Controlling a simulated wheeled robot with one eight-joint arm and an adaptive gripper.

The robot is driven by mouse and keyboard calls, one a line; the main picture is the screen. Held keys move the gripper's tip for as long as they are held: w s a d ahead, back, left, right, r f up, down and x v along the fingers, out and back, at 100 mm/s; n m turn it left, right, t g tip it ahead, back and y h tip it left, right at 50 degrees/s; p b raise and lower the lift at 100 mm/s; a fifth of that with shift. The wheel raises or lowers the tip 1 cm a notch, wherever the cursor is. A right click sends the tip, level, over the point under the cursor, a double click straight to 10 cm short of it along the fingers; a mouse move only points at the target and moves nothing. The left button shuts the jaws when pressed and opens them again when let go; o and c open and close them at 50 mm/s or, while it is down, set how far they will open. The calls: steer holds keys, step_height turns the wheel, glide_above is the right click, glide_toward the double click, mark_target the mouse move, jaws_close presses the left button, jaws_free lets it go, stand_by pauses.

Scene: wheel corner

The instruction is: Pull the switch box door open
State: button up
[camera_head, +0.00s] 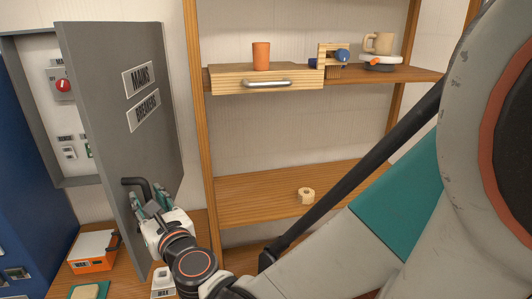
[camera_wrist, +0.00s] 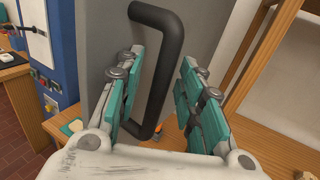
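The switch box (camera_head: 46,111) hangs on the wall at the left of the head view, with a red knob and small switches inside. Its grey door (camera_head: 120,60), labelled MAINS and BREAKERS, stands swung well open with the inside exposed. The door's black bar handle (camera_head: 134,182) is low on its face; it also shows in the wrist view (camera_wrist: 172,50). My gripper (camera_head: 147,203) is at the handle. In the wrist view my gripper (camera_wrist: 160,88) has its teal fingers apart, with the handle showing between them and visible gaps on both sides. Contact with the handle cannot be told.
A blue cabinet (camera_head: 30,190) is at the left. An orange-and-white box (camera_head: 92,252) sits on the bench below the door.

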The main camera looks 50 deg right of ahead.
steer(key=s+a, duration=0.1)
steer(key=s, duration=0.6)
steer(key=shift+a, duration=0.15)
steer(key=shift+s, duration=0.1)
stand_by(0.5)
steer(key=s+d+f+m+g+h+b, duration=0.1)
steer(key=d+f+m+g, duration=0.25)
steer(key=m, duration=0.65)
steer(key=s+d+f+m+g+h+b, duration=0.1)
steer(key=d+f+m+g+b, duration=0.2)
steer(key=m, duration=0.7)
steer(key=s+a+f+m+g+y, duration=0.4)
steer(key=a+m, duration=0.5)
steer(key=m, duration=0.4)
steer(key=shift+s+f+m+y+b, duration=0.4)
steer(key=shift+s+f+y, duration=0.25)
steer(key=shift+s, duration=0.45)
steer(key=shift+a, duration=0.1)
